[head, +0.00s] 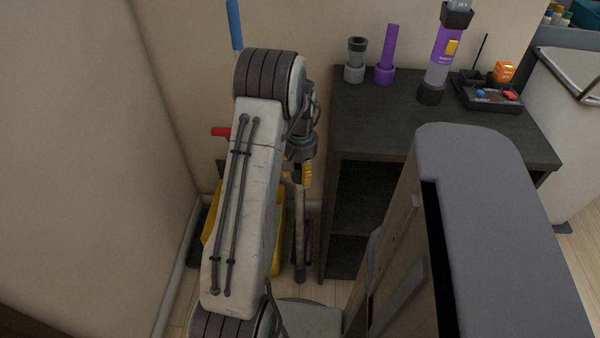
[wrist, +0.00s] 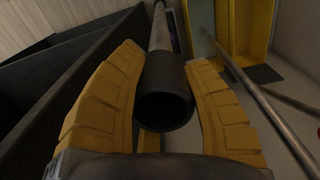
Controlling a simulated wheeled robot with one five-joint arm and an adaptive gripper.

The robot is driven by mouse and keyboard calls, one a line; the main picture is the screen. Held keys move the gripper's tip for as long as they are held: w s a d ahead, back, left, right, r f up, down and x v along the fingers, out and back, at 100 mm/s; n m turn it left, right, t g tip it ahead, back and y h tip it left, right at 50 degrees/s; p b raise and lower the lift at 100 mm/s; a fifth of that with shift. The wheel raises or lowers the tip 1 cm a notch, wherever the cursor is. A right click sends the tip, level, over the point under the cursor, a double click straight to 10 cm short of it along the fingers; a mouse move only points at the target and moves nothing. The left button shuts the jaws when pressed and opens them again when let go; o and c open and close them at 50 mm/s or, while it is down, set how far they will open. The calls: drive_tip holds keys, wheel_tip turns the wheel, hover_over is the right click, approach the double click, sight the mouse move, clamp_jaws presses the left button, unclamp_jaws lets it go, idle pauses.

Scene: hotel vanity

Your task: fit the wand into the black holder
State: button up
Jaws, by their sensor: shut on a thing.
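My gripper (head: 302,180) has yellow fingers and hangs beside the left side of the dark table. It is shut on the wand (head: 300,225), a long greyish tube with a dark lower end, hanging roughly upright close to the floor. In the wrist view, the wand's black, hollow upper end (wrist: 165,107) sits between the two fingers (wrist: 166,115). A round black holder (head: 431,93) stands on the table top under a purple and grey handheld device (head: 444,50), which fills it. I cannot tell for sure that this is the task's holder.
The dark table (head: 400,110) also bears a grey holder (head: 354,73) with a dark piece, a purple holder (head: 384,74) with a purple tube, and a black tray (head: 488,105). The table's front-middle is clear.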

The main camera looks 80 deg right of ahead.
sight(300, 200)
drive_tip(key=shift+f+b, duration=4.55)
drive_tip(key=shift+f, duration=1.7)
idle(0.7)
drive_tip(key=o, duration=1)
drive_tip(key=shift+o, duration=1.3)
drive_tip(key=shift+r, duration=0.1)
